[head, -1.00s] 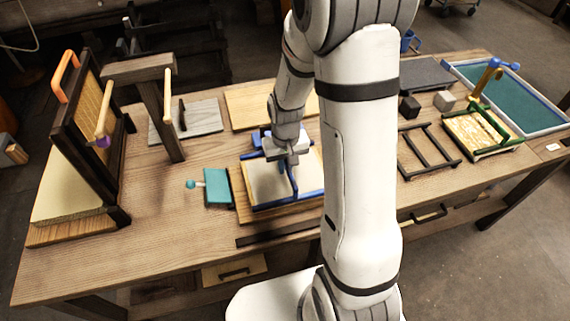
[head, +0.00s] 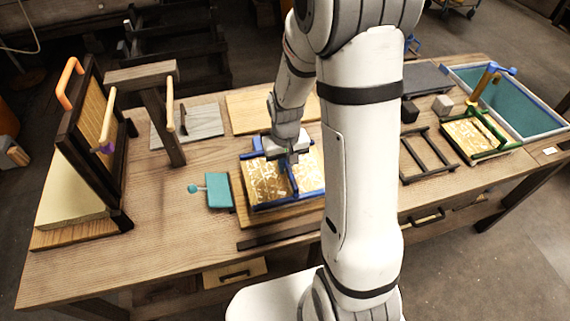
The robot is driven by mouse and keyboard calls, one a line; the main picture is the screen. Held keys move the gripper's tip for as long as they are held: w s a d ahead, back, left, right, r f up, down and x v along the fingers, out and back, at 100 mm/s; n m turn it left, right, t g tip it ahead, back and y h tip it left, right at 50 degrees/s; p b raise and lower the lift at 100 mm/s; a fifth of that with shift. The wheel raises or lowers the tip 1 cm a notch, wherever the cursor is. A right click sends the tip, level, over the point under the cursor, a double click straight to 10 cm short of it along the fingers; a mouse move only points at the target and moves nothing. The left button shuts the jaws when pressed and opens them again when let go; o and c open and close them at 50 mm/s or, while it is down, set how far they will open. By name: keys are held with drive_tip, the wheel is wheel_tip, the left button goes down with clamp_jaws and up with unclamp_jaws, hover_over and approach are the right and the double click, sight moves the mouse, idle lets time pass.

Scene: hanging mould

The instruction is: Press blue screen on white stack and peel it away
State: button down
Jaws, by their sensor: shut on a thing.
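The blue screen (head: 312,192) is a blue-rimmed frame with a raised blue crossbar and a gold, patterned face. It lies roughly flat over a wooden board in the middle of the table in the head view. My gripper (head: 289,166) is shut on its blue crossbar, from above. The arm hides part of the right side. What lies directly under the screen is hidden, and I cannot tell whether it touches the board. A pale cream-white stack (head: 68,192) rests on a wooden base at the far left, beside a dark upright frame.
A teal block (head: 219,190) lies left of the screen. A wooden post (head: 160,115) with a peg and the dark upright frame (head: 95,135) stand at left. A green-framed gold screen (head: 475,137), dark rack (head: 428,150) and blue-rimmed tray (head: 545,134) are at right.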

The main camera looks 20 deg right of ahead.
drive_tip(key=shift+r+p, duration=2.45)
drive_tip(key=shift+r, duration=1.15)
drive_tip(key=shift+f, duration=0.1)
drive_tip(key=shift+f, duration=0.1)
